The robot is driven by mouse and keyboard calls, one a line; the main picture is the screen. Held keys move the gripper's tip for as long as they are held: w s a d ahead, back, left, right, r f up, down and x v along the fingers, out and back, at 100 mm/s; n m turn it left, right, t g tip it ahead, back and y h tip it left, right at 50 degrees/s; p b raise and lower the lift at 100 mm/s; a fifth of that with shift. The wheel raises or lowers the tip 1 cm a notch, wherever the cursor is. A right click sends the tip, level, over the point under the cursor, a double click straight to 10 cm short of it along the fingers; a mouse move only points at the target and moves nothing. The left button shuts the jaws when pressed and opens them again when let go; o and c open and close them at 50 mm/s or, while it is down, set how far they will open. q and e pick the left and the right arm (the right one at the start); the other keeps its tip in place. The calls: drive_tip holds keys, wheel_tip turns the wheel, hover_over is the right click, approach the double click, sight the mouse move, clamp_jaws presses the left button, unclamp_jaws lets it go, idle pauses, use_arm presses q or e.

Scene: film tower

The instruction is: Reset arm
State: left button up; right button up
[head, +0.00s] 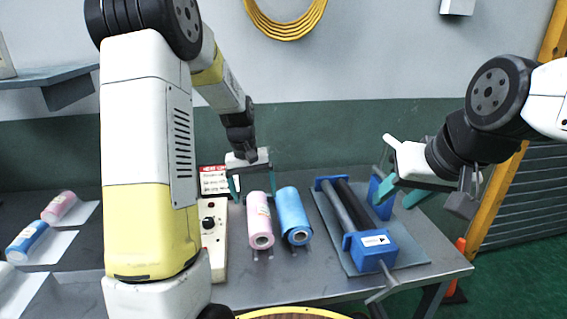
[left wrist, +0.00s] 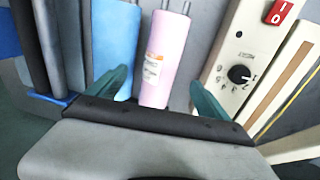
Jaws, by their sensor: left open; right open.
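My left gripper (head: 251,178) hangs open over the back of the table, behind the pink film roll (head: 260,222). In the left wrist view its two green fingers (left wrist: 160,95) are spread apart, with the pink roll (left wrist: 164,60) showing between them; I cannot tell whether they touch it. My right gripper (head: 397,180) is open and appears empty, above the right part of the table near the blue roller machine (head: 372,248).
The metal table (head: 315,292) also holds a cream control box (head: 213,240) with a dark knob and a red-and-white sign (head: 213,180). More pink (head: 59,207) and blue (head: 27,241) rolls lie at the left. A yellow post (head: 497,205) stands at the right.

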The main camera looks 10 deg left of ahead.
use_arm(q)
drive_tip(key=s+d+r+m+t, duration=0.2)
drive_tip(key=s+r+t, duration=0.1)
drive_tip(key=s+r, duration=0.95)
drive_tip(key=s+r+m+t+h, duration=0.1)
drive_tip(key=s+r, duration=0.3)
drive_tip(key=s, duration=0.6)
drive_tip(key=shift+s+d+r+m+t, duration=0.3)
drive_tip(key=shift+s+d+r+t, duration=0.1)
drive_tip(key=shift+t, duration=0.4)
